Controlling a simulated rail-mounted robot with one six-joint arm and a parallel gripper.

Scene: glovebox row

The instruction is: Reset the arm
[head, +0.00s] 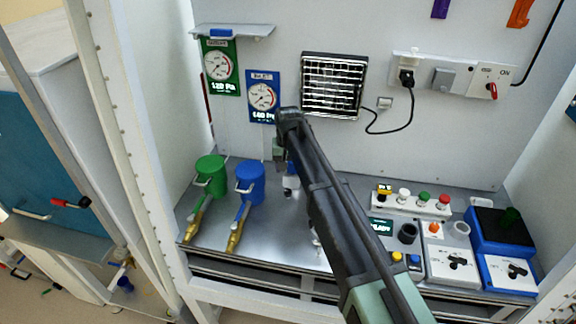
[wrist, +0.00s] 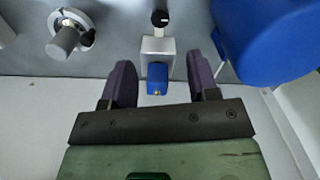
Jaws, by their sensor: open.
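My arm reaches over the metal bench from the lower right in the head view, and its end (head: 287,158) hangs right of the blue canister (head: 250,183). In the wrist view my gripper (wrist: 160,82) is open, its two dark purple fingers apart. A small blue block (wrist: 157,78) on a grey fitting shows between the fingers; I cannot tell whether it is at their depth. No contact with the fingers shows. In the head view the arm hides part of the bench behind it.
A green canister (head: 211,175) stands left of the blue one, with brass valves in front. Gauges (head: 262,96) and a vent grille (head: 333,85) are on the back wall. Buttons (head: 424,199) and blue devices (head: 500,232) fill the right. A metal knob (wrist: 66,38) shows in the wrist view.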

